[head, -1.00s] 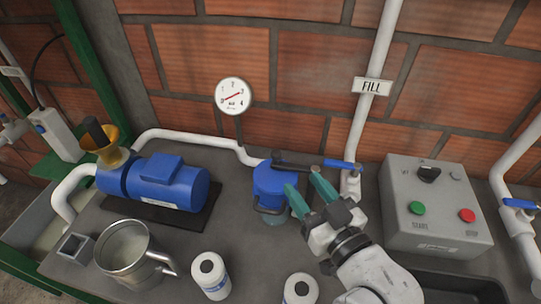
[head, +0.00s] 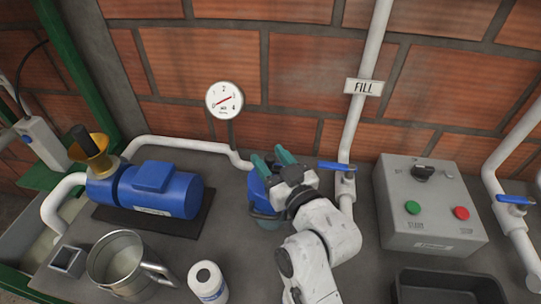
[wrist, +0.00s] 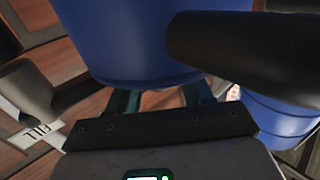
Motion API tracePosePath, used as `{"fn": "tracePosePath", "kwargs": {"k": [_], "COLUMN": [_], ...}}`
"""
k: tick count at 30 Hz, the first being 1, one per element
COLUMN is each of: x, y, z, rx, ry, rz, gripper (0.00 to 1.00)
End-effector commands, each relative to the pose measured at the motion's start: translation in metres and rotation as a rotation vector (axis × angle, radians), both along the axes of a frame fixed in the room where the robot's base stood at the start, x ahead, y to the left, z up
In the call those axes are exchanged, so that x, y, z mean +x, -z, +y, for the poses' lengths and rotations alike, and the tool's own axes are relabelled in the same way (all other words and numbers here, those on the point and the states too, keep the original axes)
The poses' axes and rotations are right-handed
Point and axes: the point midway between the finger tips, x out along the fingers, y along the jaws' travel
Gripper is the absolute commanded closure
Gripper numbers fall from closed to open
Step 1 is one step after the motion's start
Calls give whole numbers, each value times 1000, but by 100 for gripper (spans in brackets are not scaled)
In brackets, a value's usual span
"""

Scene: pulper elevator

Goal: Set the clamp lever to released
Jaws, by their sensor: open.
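The blue canister (head: 257,190) stands at the back middle of the bench, mostly hidden behind my gripper in the head view. A dark handle (head: 264,215) shows at its front; I cannot tell whether this is the clamp lever or which setting it has. My gripper (head: 270,157) is open, its teal fingers over the canister's top. In the wrist view the canister's blue wall (wrist: 125,45) fills the top. A thick dark bar (wrist: 225,45) crosses close in front of it, at the right. My fingers are partly hidden behind the palm edge; nothing shows clearly between them.
A blue-handled valve (head: 336,166) sits on the FILL pipe, just right of my gripper. The grey control box (head: 430,205) stands farther right. A blue pump (head: 160,190), metal jug (head: 118,262) and white bottle (head: 208,283) are at left. A gauge (head: 224,99) is behind.

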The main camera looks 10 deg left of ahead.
Motion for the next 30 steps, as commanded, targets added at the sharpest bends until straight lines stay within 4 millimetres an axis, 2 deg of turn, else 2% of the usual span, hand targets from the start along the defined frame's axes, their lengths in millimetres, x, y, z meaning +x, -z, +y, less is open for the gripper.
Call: {"fn": "tracePosePath", "kwargs": {"k": [11, 26, 30], "x": [4, 4, 4], "y": [0, 0, 0], "z": [3, 2, 2], "rx": [-1, -1, -1], "ry": [1, 1, 1], "rz": [-1, 0, 0], "gripper": [50, 98, 100]}}
